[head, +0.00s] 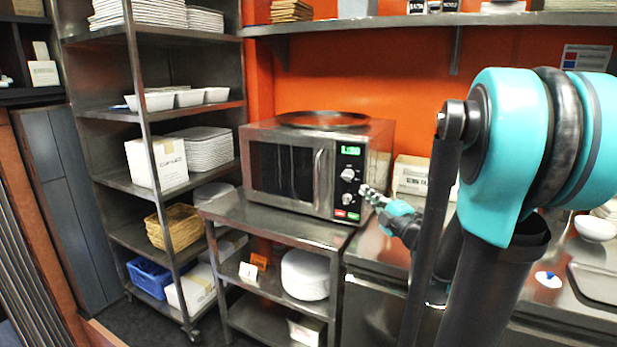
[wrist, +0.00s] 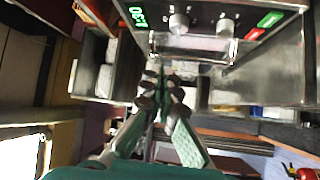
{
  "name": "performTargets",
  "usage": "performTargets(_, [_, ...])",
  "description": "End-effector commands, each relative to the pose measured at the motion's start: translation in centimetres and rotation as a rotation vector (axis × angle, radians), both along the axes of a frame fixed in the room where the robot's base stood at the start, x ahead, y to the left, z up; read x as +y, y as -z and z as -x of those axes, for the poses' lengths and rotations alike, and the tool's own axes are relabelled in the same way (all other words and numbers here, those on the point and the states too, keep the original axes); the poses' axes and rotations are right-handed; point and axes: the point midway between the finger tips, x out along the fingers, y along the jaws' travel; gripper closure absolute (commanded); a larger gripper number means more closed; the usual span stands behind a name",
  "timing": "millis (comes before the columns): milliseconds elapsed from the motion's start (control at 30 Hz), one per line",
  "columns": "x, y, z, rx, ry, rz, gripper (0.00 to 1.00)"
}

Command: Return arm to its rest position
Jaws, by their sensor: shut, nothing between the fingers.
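My gripper (head: 370,194) is shut and empty. In the head view it is just right of the microwave's control panel, pointing left, with my turquoise and black arm at the right. In the wrist view its two fingers (wrist: 162,88) meet at the tips, below the control panel in the picture. The steel microwave (head: 283,170) stands on a metal stand with its door closed. Its panel shows green lit digits, two knobs, and a green and a red button. The panel (wrist: 205,22) also fills the top of the wrist view. I cannot tell whether the fingertips touch it.
A dark round pan (head: 322,119) lies on the microwave. A steel counter (head: 375,255) with a white box (head: 412,176), a bowl (head: 594,229) and a tray (head: 596,281) runs to the right. A wall shelf (head: 400,22) hangs above. A loaded rack (head: 110,113) stands left.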

Motion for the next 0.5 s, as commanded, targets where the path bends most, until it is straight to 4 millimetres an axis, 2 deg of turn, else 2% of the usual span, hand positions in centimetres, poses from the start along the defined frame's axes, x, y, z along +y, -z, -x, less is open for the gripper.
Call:
performTargets(167, [-3.4, -0.9, -0.5, 0.027, 0.177, -0.165, 1.0])
performTargets(267, [-6.2, -0.4, -0.3, 0.078, 0.316, -0.304, 1.0])
performTargets(367, [-9.1, 1.5, 0.5, 0.165, 0.46, -0.456, 1.0])
performTargets(500, [-11.7, 6.3, 2.7, 0.336, 0.644, -0.655, 1.0])
